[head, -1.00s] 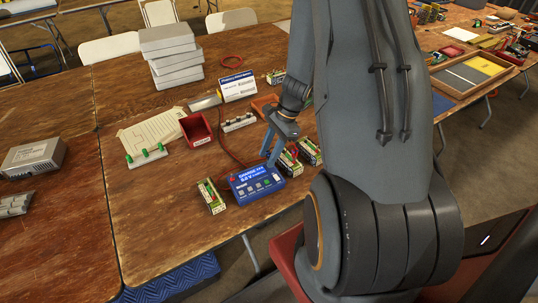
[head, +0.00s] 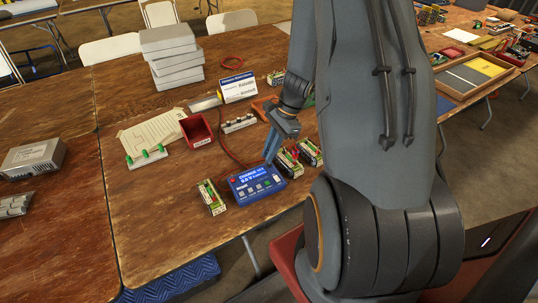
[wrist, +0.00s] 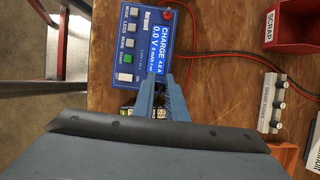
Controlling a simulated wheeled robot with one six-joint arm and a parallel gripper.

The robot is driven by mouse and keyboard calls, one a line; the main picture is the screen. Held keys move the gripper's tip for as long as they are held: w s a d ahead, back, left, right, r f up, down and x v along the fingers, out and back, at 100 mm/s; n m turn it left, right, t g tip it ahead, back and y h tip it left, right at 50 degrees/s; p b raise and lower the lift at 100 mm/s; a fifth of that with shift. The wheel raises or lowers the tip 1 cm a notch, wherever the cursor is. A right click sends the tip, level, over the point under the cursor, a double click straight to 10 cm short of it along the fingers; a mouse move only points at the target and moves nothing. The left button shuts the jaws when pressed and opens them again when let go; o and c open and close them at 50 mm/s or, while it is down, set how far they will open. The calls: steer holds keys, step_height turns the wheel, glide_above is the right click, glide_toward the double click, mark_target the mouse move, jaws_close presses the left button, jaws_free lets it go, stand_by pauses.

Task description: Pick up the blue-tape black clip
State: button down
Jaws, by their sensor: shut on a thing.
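My gripper (head: 270,158) is at the right end of the blue charger (head: 256,184), pointing down. In the wrist view its two blue fingers (wrist: 160,84) are close together beside the charger (wrist: 146,40). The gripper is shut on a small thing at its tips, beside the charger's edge. The blue-tape black clip cannot be made out separately; the fingers hide what they hold. Battery packs (head: 287,163) stand just right of the gripper in the head view, and one shows partly under the fingers in the wrist view.
Another battery pack (head: 212,198) stands left of the charger. A red scrap bin (head: 196,130), a grey rack (head: 238,124) and a white-and-blue box (head: 238,87) stand behind. A red lead (head: 228,150) runs behind the charger. The wooden table (head: 150,220) is clear at front left.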

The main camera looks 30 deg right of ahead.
step_height(320, 180, up, 7)
steer(key=shift+r+b, duration=0.1)
steer(key=shift+b, duration=0.7)
steer(key=shift+r, duration=0.7)
steer(key=shift+p, duration=0.3)
steer(key=d+m+t+h+b, duration=0.1)
steer(key=d+m+t+h, duration=0.1)
steer(key=m, duration=0.7)
steer(key=w+d+f+m+t+h+b, duration=0.1)
steer(key=d+m+t+h, duration=0.1)
steer(key=d+m, duration=0.3)
steer(key=shift+w+f+m+h, duration=0.2)
steer(key=shift+w+m+h, duration=0.15)
steer(key=shift+m, duration=1.65)
steer(key=shift+f+b, duration=0.2)
steer(key=shift+b, duration=0.3)
steer(key=shift+f+b, duration=3.35)
steer(key=shift+b, duration=0.35)
